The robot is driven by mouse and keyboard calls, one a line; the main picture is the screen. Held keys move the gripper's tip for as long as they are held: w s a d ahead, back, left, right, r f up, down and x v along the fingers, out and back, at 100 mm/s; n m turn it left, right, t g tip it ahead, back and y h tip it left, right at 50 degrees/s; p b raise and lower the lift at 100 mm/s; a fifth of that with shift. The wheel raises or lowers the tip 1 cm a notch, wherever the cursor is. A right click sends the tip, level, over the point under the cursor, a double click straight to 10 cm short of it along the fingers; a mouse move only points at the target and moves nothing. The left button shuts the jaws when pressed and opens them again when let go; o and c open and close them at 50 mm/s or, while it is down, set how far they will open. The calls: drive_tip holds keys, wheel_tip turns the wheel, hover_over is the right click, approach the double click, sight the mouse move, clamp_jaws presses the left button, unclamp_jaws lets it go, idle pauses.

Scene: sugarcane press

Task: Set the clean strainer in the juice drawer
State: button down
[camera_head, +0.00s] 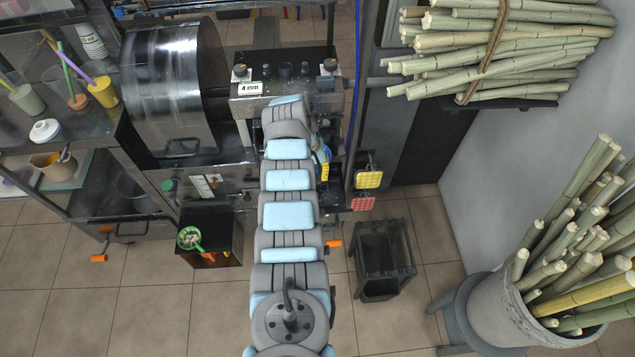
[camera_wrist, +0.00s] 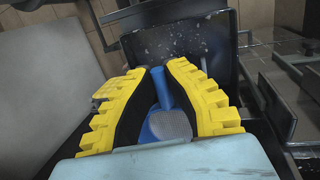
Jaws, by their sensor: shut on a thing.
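My gripper (camera_wrist: 160,72) has yellow ridged fingers with black pads. It is shut on a blue strainer (camera_wrist: 170,124). The strainer's blue handle lies between the pads, and its pale mesh shows nearer the palm, with no residue that I can see; its lower part is hidden by my wrist. A dark open tray-like part (camera_wrist: 205,35), speckled with pale bits, lies beyond the fingertips; I cannot tell whether it is the juice drawer. In the head view my arm mostly hides the gripper (camera_head: 322,170), beside the press front. Whether the strainer touches anything is unclear.
A green strainer (camera_head: 189,237) with pale bits in it rests on a dark stand (camera_head: 212,247) left of my arm. The press drum (camera_head: 172,85) stands behind. Yellow and red pads (camera_head: 367,190) hang at right. A black rack (camera_head: 382,262) stands on the floor.

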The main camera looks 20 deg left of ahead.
drive_tip(key=shift+w+a+f, duration=0.1)
drive_tip(key=shift+w+f, duration=0.05)
drive_tip(key=shift+f, duration=0.15)
drive_tip(key=shift+f+b, duration=0.2)
drive_tip(key=shift+b, duration=0.15)
drive_tip(key=shift+a+b+x, duration=0.15)
drive_tip(key=shift+b+x, duration=0.35)
drive_tip(key=shift+x, duration=0.2)
drive_tip(key=shift+a+b+x, duration=0.15)
drive_tip(key=shift+b+x, duration=0.35)
drive_tip(key=shift+x, duration=0.15)
drive_tip(key=shift+w+f, duration=0.1)
drive_tip(key=shift+f, duration=0.05)
drive_tip(key=shift+f, duration=0.15)
drive_tip(key=c, duration=1.2)
unclamp_jaws()
drive_tip(key=shift+c, duration=0.2)
